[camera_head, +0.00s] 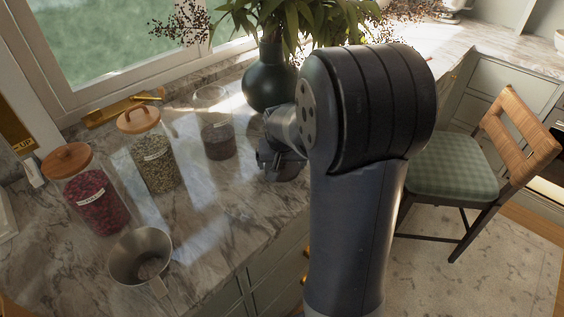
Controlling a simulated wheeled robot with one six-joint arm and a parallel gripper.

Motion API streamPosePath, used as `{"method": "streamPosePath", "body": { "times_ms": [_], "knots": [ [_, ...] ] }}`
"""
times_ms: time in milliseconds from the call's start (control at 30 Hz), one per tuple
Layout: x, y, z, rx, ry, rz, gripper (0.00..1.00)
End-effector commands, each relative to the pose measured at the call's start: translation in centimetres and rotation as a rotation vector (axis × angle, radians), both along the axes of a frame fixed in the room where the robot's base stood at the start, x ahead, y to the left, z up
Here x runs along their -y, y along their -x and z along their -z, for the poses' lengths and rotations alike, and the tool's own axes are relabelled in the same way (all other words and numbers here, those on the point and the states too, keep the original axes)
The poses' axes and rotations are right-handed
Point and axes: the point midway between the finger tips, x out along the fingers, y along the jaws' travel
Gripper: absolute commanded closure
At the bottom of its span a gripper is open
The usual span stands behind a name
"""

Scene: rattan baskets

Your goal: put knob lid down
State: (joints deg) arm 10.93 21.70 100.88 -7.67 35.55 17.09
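Three glass jars stand in a slanting row on the marble counter. The left jar (100,207) holds red contents and has a round wooden lid (67,159) on top, with what looks like a low knob. The middle jar (158,167) holds pale greenish contents and wears a wooden lid with an arched handle (137,118). The right jar (218,137) holds dark contents and shows no lid. My gripper (281,163) is low over the counter, right of the right jar and below the vase. My arm hides part of it; I cannot see whether it holds a lid.
A metal funnel-like cup (140,258) stands at the counter's front left. A dark vase (270,78) with leafy stems stands behind my gripper. A brass object (122,107) lies by the window. A chair (455,165) stands right of my arm. The counter's front middle looks mostly clear.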

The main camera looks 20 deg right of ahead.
Motion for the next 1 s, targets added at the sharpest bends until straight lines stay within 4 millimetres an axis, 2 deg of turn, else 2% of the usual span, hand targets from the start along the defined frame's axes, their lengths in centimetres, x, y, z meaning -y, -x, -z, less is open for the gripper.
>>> {"method": "streamPosePath", "body": {
  "times_ms": [100, 467, 1000],
  "knots": [
    [0.0, 0.0, 0.0, 0.0, 0.0, 0.0, 0.0],
    [-0.1, 0.1, -0.8, 0.002, 0.001, 0.0, 0.0],
    [-1.5, 3.5, -9.8, 0.003, 0.0, 0.0, 0.0]
  ]
}}
